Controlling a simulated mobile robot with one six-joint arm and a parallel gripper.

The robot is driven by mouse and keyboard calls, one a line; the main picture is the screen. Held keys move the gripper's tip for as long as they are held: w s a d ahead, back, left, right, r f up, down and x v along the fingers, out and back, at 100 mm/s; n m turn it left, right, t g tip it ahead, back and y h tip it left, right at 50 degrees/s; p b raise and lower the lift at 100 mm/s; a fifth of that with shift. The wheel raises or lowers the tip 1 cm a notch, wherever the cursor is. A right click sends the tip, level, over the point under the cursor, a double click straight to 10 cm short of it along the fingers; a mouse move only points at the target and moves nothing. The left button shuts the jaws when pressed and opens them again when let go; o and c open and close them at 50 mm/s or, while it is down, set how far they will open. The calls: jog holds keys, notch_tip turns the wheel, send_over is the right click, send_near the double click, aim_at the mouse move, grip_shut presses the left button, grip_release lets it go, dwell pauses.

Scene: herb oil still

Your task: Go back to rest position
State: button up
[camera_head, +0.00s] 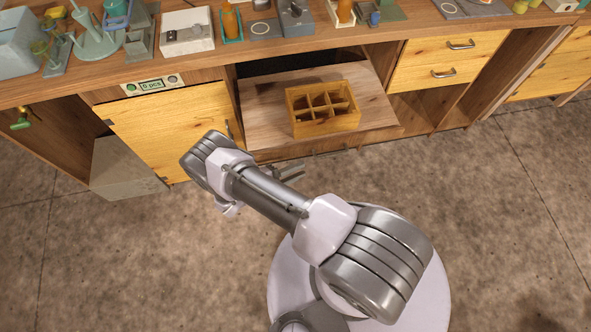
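My arm reaches from the lower right up to the left, over the floor in front of the bench. My gripper (290,172) shows only in small part, as grey pieces behind the arm link and just in front of the pulled-out shelf. My arm hides the rest of it, so I cannot tell whether it is open or shut or holds anything.
A wooden pull-out shelf (375,108) sticks out under the bench, with a divided wooden crate (322,123) on it. The bench top (300,44) carries several small items. A yellow door (170,120) is at left and yellow drawers (450,58) at right. The floor (510,240) is clear.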

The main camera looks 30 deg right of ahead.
jog(key=shift+s+a+r, duration=0.1)
jog(key=shift+a, duration=0.3)
jog(key=w+a+r+m+g+y, duration=0.1)
jog(key=a+r+m+g+y, duration=0.2)
jog(key=r, duration=1)
jog(key=w+r+m+g+y, duration=0.2)
jog(key=r+m+y, duration=0.2)
jog(key=r, duration=0.8)
jog(key=s+a+r+m+t+y, duration=0.2)
jog(key=s+r, duration=0.6)
jog(key=r, duration=0.4)
jog(key=s+a+r+m+t+y, duration=0.3)
jog(key=s+r+t+y, duration=0.4)
jog(key=r, duration=0.5)
jog(key=shift+s+a+r+y, duration=0.2)
jog(key=shift+s+a+y, duration=0.45)
jog(key=shift+y, duration=0.15)
